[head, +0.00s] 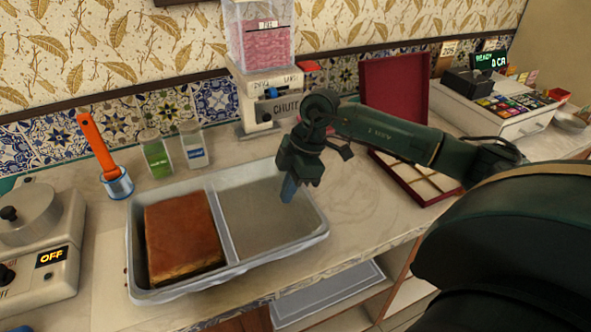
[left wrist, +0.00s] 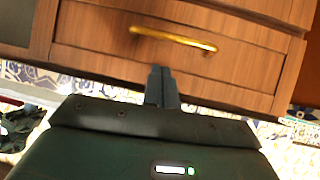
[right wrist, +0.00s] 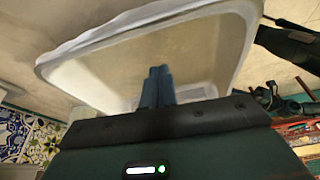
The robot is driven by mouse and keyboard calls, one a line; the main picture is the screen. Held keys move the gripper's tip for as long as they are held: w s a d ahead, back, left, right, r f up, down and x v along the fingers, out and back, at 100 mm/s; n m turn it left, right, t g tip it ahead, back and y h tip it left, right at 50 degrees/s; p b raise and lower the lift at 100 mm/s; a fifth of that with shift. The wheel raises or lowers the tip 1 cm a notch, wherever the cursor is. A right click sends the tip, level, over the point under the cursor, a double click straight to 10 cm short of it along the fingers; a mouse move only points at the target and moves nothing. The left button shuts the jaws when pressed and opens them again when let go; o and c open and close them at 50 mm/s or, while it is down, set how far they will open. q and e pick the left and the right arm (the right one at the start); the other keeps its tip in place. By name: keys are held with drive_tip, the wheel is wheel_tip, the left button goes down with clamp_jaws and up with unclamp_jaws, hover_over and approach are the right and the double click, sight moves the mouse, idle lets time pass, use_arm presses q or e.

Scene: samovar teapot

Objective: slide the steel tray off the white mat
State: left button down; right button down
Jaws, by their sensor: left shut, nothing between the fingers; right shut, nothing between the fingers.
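The steel tray (head: 281,256) has two compartments and stands on the counter. A brown baked slab (head: 183,236) fills much of its left compartment; the right one is empty. My right gripper (head: 289,190) is shut and empty, fingers pointing down over or inside the right compartment near its right wall; I cannot tell whether they touch. In the right wrist view the shut fingers (right wrist: 157,85) appear against the tray (right wrist: 215,50). I cannot clearly make out the white mat beneath the tray. My left gripper (left wrist: 160,85) is shut and empty, in front of a wooden drawer.
A hot-plate appliance (head: 40,245) reading OFF stands left. Behind the tray are an orange-handled tool in a cup (head: 118,183), two jars (head: 157,155) and a dispenser (head: 268,100). An open red box (head: 395,95) and a cash register (head: 495,105) stand right. Counter right of the tray is clear.

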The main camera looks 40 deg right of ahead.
sight(305, 200)
drive_tip(key=shift+x, duration=1.05)
drive_tip(key=d, duration=0.1)
drive_tip(key=s+d+p, duration=0.1)
drive_tip(key=d, duration=0.1)
drive_tip(key=shift+f, duration=0.15)
use_arm(q)
drive_tip(key=shift+a, duration=0.15)
use_arm(e)
drive_tip(key=shift+d, duration=0.35)
drive_tip(key=shift+s+d, duration=0.1)
drive_tip(key=shift+d, duration=0.25)
drive_tip(key=s+d, duration=0.1)
drive_tip(key=d, duration=0.2)
drive_tip(key=s+d, duration=0.1)
drive_tip(key=d, duration=0.3)
drive_tip(key=s+d, duration=0.1)
drive_tip(key=d, duration=0.3)
drive_tip(key=shift+d+p, duration=0.1)
drive_tip(key=shift+p, duration=0.25)
use_arm(q)
drive_tip(key=shift+a+r, duration=0.15)
drive_tip(key=shift+a, duration=0.1)
